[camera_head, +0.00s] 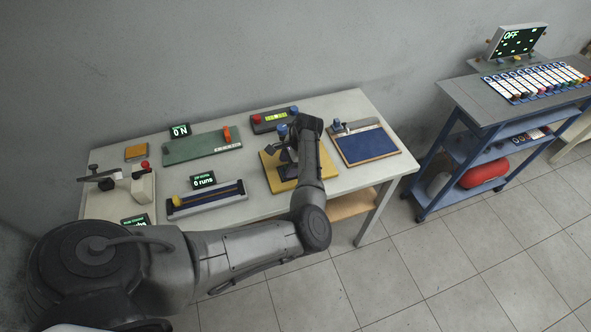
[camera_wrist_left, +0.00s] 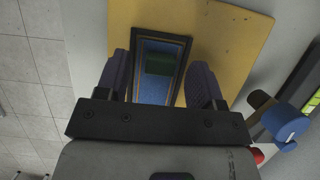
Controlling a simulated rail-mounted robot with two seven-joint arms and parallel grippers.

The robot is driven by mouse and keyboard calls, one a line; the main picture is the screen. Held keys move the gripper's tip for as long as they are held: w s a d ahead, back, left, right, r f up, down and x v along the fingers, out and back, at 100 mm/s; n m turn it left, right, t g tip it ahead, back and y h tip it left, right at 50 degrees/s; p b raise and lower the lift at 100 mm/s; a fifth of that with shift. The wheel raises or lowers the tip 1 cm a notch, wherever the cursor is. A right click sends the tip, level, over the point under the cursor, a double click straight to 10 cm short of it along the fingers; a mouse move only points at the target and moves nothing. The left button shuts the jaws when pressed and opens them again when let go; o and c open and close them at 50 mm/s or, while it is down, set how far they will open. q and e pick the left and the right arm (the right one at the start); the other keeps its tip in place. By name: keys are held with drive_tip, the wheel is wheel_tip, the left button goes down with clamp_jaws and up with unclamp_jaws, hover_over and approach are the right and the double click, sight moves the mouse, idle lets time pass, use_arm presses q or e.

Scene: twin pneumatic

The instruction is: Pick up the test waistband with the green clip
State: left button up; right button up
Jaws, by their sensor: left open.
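My left gripper (camera_head: 284,153) is over the yellow board (camera_head: 269,172) near the right part of the table, partly hidden by my own forearm. In the left wrist view, the two fingers of the gripper (camera_wrist_left: 161,70) are apart, with a dark-framed tray with a blue inside (camera_wrist_left: 153,88) between them. A small dark green block (camera_wrist_left: 160,63) lies in that tray; I cannot tell whether it is a clip. The fingers appear empty. I cannot make out a waistband with certainty. My right gripper is not in view.
A blue panel (camera_head: 366,146) lies right of the yellow board. A green plate (camera_head: 200,148), a blue rail unit (camera_head: 208,198) and a white lever device (camera_head: 128,188) stand to the left. A blue cart (camera_head: 475,135) is apart at the right.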

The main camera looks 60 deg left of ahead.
use_arm(q)
drive_tip(key=shift+s+a+f, duration=0.1)
drive_tip(key=shift+s+f, duration=0.15)
drive_tip(key=shift+f, duration=0.4)
drive_tip(key=c, duration=0.6)
drive_tip(key=shift+r, duration=0.2)
